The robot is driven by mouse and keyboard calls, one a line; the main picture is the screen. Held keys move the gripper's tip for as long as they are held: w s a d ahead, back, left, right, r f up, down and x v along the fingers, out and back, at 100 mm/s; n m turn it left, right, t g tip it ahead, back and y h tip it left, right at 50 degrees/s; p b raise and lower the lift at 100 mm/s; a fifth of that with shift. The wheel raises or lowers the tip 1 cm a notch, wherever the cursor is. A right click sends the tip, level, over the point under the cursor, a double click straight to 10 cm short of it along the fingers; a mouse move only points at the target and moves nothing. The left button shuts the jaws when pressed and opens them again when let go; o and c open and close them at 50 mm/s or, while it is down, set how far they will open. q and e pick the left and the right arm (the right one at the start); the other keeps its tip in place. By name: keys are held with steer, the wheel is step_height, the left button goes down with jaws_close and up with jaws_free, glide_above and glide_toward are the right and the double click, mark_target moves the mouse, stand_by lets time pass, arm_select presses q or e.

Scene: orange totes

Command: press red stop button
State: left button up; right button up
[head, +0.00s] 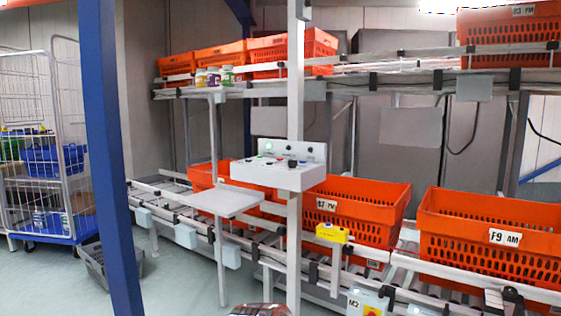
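A light grey control box (262,174) is mounted on a white post near the middle of the head view. Its top carries several small controls, among them a small red one (269,163), a green one and a dark knob (292,163). Lower down, a small yellow box (332,233) is fixed in front of a tote; no red button can be made out on it. At the bottom edge, a grey box labelled M2 (354,303) bears a yellow patch with a reddish part (372,312), cut off by the frame. Neither gripper is in view.
Orange totes (488,240) stand on the lower roller conveyor, with more on the upper level. A blue post (108,150) rises at the left. A wire cage trolley (62,200) and a grey crate (95,262) stand beyond it. A small grey shelf (225,202) juts out below the control box.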

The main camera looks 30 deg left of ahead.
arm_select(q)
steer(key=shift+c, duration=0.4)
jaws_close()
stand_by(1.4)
